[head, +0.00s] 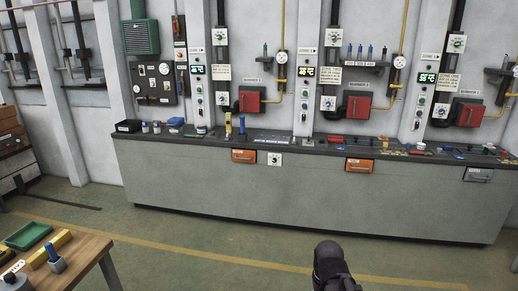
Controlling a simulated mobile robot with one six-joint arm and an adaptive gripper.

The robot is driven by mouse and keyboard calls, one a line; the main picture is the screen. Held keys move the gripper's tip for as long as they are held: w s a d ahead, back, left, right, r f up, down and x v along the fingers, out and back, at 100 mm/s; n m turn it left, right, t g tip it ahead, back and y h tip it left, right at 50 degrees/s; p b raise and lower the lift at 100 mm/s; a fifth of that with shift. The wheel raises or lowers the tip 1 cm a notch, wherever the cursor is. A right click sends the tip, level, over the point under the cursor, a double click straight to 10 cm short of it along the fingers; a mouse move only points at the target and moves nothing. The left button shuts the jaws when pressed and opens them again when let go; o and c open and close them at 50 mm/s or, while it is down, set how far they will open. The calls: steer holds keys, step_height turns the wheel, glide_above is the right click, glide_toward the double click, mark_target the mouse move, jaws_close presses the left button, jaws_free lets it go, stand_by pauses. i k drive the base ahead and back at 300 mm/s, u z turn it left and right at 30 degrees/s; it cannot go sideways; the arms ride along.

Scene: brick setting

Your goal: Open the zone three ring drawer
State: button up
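Three small drawer fronts sit along the upper front face of the long grey counter (300,195) in the head view. The left drawer front (243,156) is orange, the middle drawer front (359,165) is orange, and the right drawer front (478,174) is grey. All look flush with the counter and shut. Their labels are too small to read, so I cannot tell which is zone three. A dark part of my arm shows at the bottom, well in front of the counter. My gripper is not in view.
A wooden table (92,250) with a green tray (27,236) and yellow and blue items stands at the lower left. Wall panels with red boxes (371,106) rise behind the counter. The green floor (230,240) before the counter is clear, with a yellow line across it.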

mark_target(238, 154)
steer(key=z, duration=0.05)
steer(key=i, duration=3.7)
steer(key=z, duration=0.1)
